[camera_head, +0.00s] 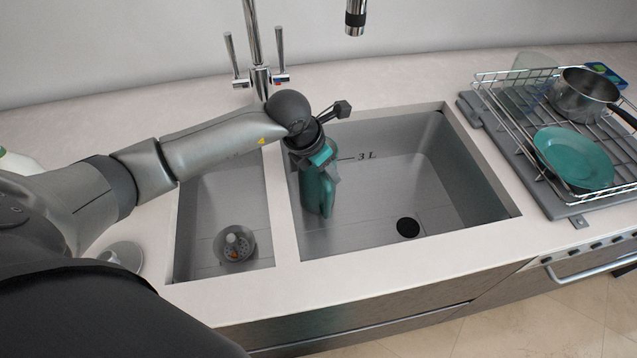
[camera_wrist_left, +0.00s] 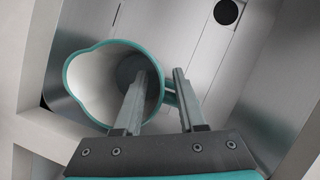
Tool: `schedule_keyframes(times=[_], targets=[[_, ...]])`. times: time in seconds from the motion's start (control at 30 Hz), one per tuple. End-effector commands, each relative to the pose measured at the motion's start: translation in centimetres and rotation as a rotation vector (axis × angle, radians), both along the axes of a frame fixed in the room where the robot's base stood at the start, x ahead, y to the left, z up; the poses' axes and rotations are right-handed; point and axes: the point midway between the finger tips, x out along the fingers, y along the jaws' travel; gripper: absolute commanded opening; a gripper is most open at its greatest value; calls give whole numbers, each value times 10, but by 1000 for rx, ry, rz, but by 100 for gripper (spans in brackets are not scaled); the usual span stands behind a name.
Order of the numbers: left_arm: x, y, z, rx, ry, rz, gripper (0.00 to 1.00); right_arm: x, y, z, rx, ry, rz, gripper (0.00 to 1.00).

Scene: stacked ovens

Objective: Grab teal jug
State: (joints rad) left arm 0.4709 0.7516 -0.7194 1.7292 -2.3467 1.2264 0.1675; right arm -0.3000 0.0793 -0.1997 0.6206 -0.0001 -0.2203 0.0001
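The teal jug (camera_head: 318,192) stands in the large right sink basin, near that basin's left wall. In the left wrist view I look down into the jug (camera_wrist_left: 82,82), with its white inside, teal rim and spout to the left. My left gripper (camera_head: 316,160) points down at the jug's top. In the wrist view its fingers (camera_wrist_left: 158,82) are apart, one over the jug's opening and the other outside the rim by the handle (camera_wrist_left: 171,98). Contact with the jug cannot be told. The gripper hides part of the jug. My right gripper is not in view.
The basin (camera_head: 440,170) has steel walls and a dark drain (camera_head: 408,228); its right part is free. A smaller basin (camera_head: 222,205) lies left. A tap (camera_head: 257,60) stands behind. A dish rack (camera_head: 490,95) holds a teal plate (camera_head: 573,158) and pot (camera_head: 580,97).

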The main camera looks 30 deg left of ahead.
Motion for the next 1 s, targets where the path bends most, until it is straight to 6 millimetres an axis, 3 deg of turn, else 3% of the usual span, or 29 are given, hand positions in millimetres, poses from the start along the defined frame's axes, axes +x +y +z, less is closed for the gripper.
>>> schedule_keyframes(times=[0.03, 0.4, 1.0], targets=[[0, 0, 0, 0, 0, 0, 40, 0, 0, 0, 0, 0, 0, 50], [0, 1, 0, 2, 1, 0, 0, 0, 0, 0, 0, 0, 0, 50], [-2, 1, -1, 2, 7, 1, 0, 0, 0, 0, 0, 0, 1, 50]])
